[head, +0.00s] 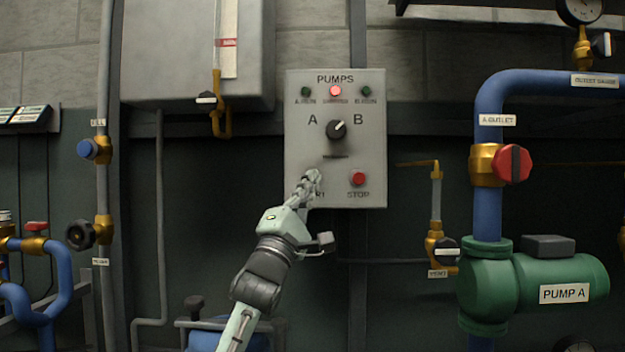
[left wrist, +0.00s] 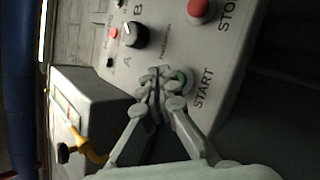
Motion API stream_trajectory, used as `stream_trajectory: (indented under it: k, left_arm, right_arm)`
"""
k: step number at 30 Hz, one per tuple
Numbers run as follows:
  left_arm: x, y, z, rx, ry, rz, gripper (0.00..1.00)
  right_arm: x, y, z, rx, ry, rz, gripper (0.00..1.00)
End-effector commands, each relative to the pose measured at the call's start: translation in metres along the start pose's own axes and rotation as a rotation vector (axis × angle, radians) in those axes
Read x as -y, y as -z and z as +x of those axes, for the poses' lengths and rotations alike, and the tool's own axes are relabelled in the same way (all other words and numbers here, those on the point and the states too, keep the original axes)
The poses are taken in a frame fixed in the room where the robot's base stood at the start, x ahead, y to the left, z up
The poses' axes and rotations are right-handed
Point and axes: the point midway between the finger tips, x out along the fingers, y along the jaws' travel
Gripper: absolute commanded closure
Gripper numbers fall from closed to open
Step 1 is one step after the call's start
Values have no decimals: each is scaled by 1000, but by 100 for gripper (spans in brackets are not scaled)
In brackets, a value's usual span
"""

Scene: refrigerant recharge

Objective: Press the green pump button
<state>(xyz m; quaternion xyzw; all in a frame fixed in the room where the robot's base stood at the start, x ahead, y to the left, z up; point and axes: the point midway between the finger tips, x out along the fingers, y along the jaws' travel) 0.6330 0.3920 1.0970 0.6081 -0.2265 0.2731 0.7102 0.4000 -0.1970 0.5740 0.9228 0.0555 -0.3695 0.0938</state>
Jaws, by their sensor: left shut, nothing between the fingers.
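The grey pump control box (head: 300,140) hangs on the wall in the middle of the head view. The green start button (left wrist: 187,78) shows in the left wrist view, partly covered by my fingers, above the START label; in the head view it is hidden behind my gripper. My left gripper (head: 313,180) is shut and empty, with its fingertips right at the button. It also shows in the left wrist view (left wrist: 162,80). I cannot tell whether the tips touch the button. The red stop button (head: 358,179) is to its right. My right gripper is not in view.
The selector knob (head: 336,130) sits above, between A and B, pointing toward B. The red middle lamp (head: 335,91) is lit; the two green lamps beside it look dark. Blue pipes and the green pump A (head: 560,278) stand at the right.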

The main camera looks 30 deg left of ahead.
Motion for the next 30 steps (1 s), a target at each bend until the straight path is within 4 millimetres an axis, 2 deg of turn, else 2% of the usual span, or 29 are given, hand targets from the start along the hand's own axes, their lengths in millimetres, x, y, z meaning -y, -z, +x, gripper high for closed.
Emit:
stream_trajectory:
  k: [30]
  left_arm:
    - [5, 5, 7, 0, 0, 0, 100]
  right_arm:
    - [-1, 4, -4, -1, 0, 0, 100]
